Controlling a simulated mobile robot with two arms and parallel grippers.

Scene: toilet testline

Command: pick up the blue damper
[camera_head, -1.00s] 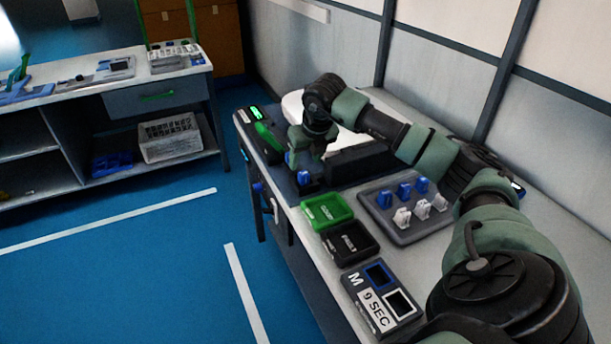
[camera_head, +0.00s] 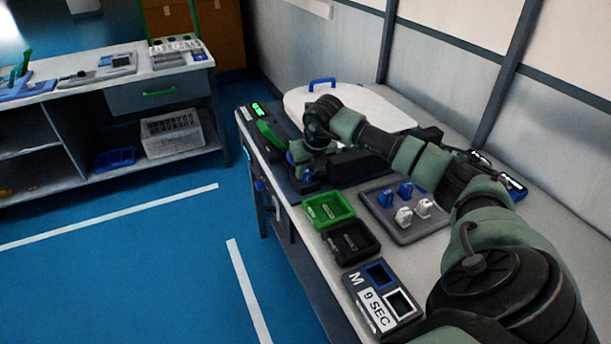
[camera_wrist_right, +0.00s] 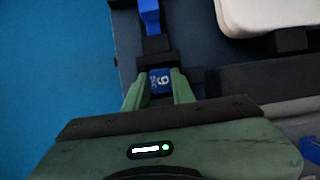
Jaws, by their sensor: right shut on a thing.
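A blue damper (camera_wrist_right: 160,79) with a white marking on its top sits between the fingers of my right gripper (camera_wrist_right: 159,88) in the wrist view. The fingers are shut on its sides. In the head view my right gripper (camera_head: 304,163) is low over the dark fixture at the far end of the bench, and the arm hides part of that spot. Other blue dampers (camera_head: 386,198) stand beside white ones (camera_head: 404,217) in a grey tray (camera_head: 408,236); my arm hides the tray's right side. My left gripper is not in view.
A green bin (camera_head: 327,209) and a black bin (camera_head: 351,242) lie along the bench's front edge, near a 9 SEC panel (camera_head: 383,298). A white toilet lid (camera_head: 376,104) with a blue handle is behind my forearm. Blue floor is open to the left.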

